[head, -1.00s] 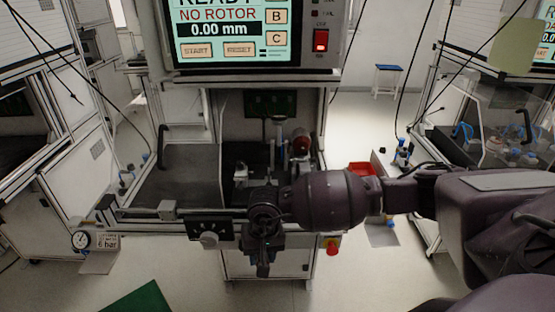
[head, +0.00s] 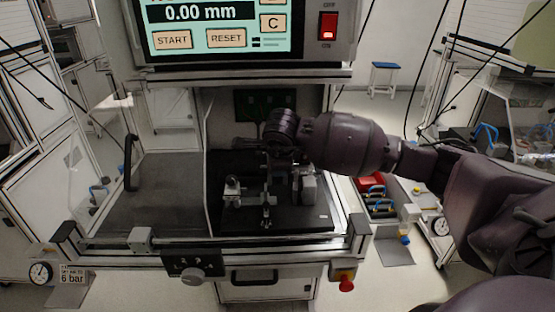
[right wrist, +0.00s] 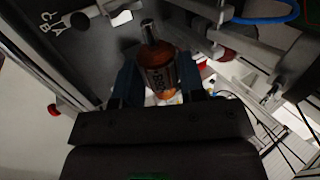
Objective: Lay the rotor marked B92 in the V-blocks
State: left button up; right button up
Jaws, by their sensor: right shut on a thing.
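My right gripper (right wrist: 158,82) is shut on a rotor (right wrist: 160,70), its blue fingers on either side of the copper-coloured body. The rotor's metal shaft end (right wrist: 148,32) points up in the right wrist view. Its body has a dark sideways marking that I cannot read surely. In the head view my right arm reaches into the test bench, with the wrist above the fixture (head: 232,190) on the dark bench plate; the wrist hides the rotor there. The V-blocks cannot be told apart clearly from the other small fixture parts. My left gripper is not in view.
A screen unit (head: 206,40) reading 0.00 mm hangs above the bench opening. A front rail (head: 200,240) with a knob runs along the bench edge. A grey block (head: 308,188) stands right of the fixture.

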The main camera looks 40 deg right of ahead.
jog(key=shift+w+d+r+m, duration=0.15)
jog(key=shift+w+d+m, duration=0.05)
jog(key=shift+d+m, duration=0.1)
jog(key=shift+s+a+f, duration=0.1)
jog(key=shift+f, duration=0.3)
jog(key=shift+f+b, duration=0.8)
jog(key=shift+f, duration=0.6)
jog(key=shift+f+b, duration=0.55)
jog(key=shift+f, duration=0.65)
jog(key=shift+r, duration=0.2)
jog(key=shift+f, duration=0.1)
jog(key=shift+f, duration=0.4)
jog(key=shift+f+b, duration=0.45)
jog(key=shift+f, duration=0.1)
